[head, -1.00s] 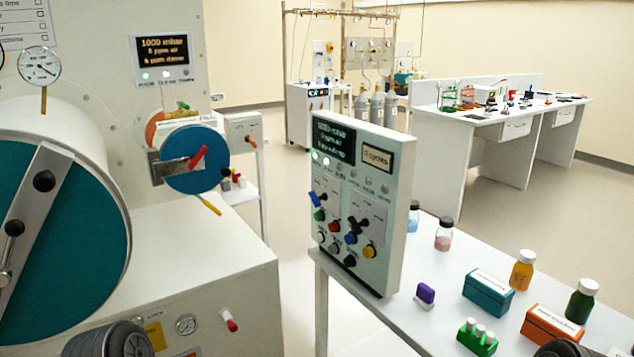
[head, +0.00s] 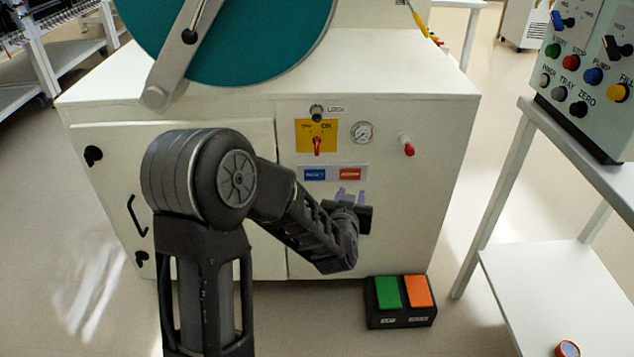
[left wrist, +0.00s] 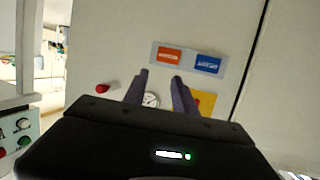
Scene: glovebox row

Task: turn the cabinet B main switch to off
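A yellow switch plate (head: 303,143) with a red rotary handle (head: 317,147) is on the front of the white cabinet (head: 400,240). Its small lettering shows "ON" at the right, and the exact handle setting is hard to read. My left gripper (head: 351,195) is below the switch and slightly right, in front of the cabinet, its fingers apart and empty. In the left wrist view, the left gripper's two fingers (left wrist: 160,82) are spread, with the yellow plate (left wrist: 208,98) partly hidden behind the right finger. My right gripper is not in view.
Near the switch are a round gauge (head: 362,132), a red-tipped knob (head: 407,146), a LOCK knob (head: 317,112) and blue (head: 315,174) and orange (head: 350,174) labels. A pedal box (head: 400,320) stands on the floor. A table with a control panel (head: 590,90) is at right.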

